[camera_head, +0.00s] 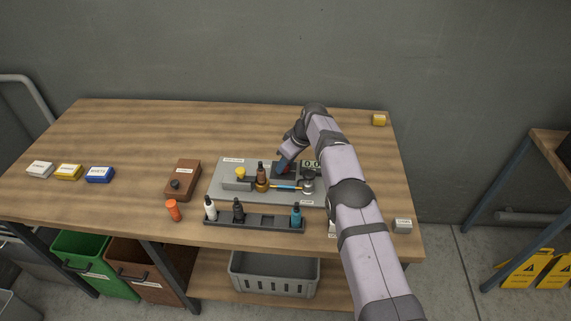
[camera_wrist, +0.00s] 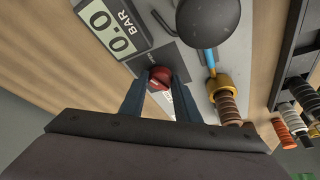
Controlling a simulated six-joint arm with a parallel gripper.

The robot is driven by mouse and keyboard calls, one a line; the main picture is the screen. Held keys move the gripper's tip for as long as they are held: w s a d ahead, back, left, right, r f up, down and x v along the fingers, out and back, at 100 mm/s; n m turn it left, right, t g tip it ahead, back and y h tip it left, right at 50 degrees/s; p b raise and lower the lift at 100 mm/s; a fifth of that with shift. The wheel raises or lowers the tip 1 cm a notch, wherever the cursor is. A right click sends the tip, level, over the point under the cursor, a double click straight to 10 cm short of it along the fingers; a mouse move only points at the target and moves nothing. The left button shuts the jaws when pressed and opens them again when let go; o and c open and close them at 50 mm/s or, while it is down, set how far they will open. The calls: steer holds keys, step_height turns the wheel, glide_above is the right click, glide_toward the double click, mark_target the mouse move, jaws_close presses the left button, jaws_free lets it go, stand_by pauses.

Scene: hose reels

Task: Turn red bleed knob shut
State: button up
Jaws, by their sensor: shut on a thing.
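The red bleed knob (camera_wrist: 160,76) is in the wrist view, on a dark square block of the grey plate (camera_head: 226,192). My gripper (camera_wrist: 160,86) has a finger on either side of the knob and is shut on it. In the head view my gripper (camera_head: 284,164) reaches down to the back of the plate, and the knob is hidden there. How far the knob is turned cannot be told.
A brass fitting with a brown ribbed grip (camera_wrist: 224,92) and a blue hose stand close to the gripper. A black rack (camera_head: 255,222) with several bottles lies in front. An orange cylinder (camera_head: 173,210) and a brown box (camera_head: 184,178) are to the left. The table's back left is clear.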

stand_by(0.3)
steer(key=o, duration=1)
steer(key=shift+o, duration=0.2)
steer(key=shift+r, duration=0.15)
steer(key=b+v, duration=0.3)
steer(key=v, duration=0.4)
steer(key=shift+d, duration=0.15)
